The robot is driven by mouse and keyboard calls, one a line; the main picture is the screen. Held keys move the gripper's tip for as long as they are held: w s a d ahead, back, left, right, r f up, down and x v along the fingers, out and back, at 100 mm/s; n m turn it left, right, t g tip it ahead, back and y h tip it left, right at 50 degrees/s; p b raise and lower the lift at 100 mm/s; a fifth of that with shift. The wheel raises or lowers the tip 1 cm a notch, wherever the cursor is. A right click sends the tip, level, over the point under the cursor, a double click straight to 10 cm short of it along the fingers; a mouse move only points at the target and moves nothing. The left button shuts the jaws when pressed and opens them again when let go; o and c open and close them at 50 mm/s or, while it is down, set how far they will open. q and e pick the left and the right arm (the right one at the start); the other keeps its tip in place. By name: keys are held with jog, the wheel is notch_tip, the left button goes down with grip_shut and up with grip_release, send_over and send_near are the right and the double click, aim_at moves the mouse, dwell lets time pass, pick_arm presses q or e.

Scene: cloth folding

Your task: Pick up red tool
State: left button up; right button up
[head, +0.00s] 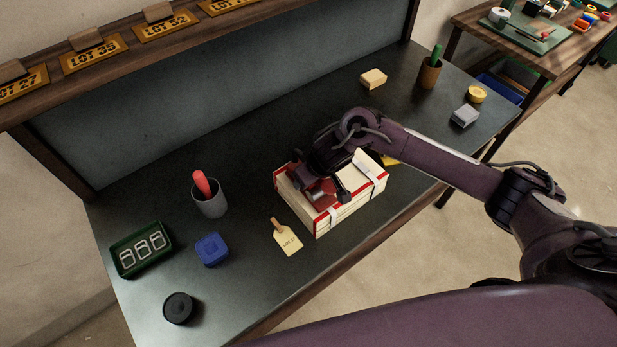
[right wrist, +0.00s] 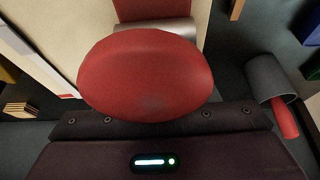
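A red-handled tool (head: 201,184) stands in a grey cup (head: 210,203) at the left of the table. The cup (right wrist: 270,78) and red handle (right wrist: 286,122) also show at the right edge of the right wrist view. My right gripper (head: 328,194) is low over a cream bundle with red edges (head: 352,207), well right of the cup. A large rounded red piece (right wrist: 146,75) is very close to the right wrist camera. It hides the fingertips, and I cannot tell whether they grip it. My left gripper is out of view.
A tag (head: 288,239) lies before the bundle. A blue block (head: 212,249), black round item (head: 179,308) and green tray (head: 118,262) are at the left. A cream block (head: 373,78), brown cup (head: 429,74), yellow item (head: 477,94) and grey block (head: 465,116) stand at the far end.

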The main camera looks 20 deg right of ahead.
grip_shut()
jog(key=shift+w+r, duration=0.15)
jog(key=shift+r, duration=0.1)
